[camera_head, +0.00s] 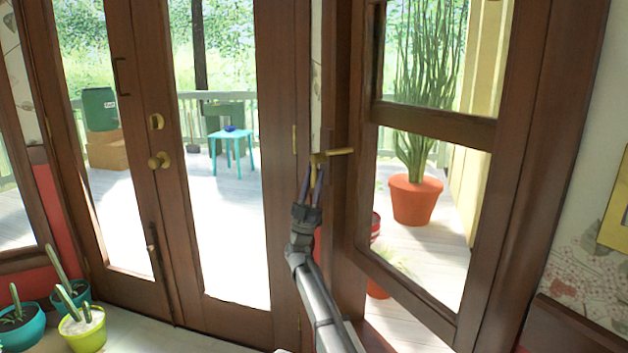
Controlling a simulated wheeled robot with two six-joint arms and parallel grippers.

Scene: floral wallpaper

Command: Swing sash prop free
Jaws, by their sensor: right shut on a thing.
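The sash prop looks like a small brass lever (340,151) on the dark wooden frame at the left side of the window. One part of it sticks out level to the right, and a brass part hangs down from its left end. My right gripper (314,178) reaches up from below and is shut on this hanging part, its fingers on either side. The window sash (437,123) is dark brown wood with two glass panes, to the right of the lever. My left gripper is not in view.
A brown double glass door (185,170) with a brass knob (160,160) stands left of the window. Potted cacti (83,328) sit on the floor at lower left. A gold frame (614,205) hangs on the right wall. A tall plant in an orange pot (415,200) stands outside.

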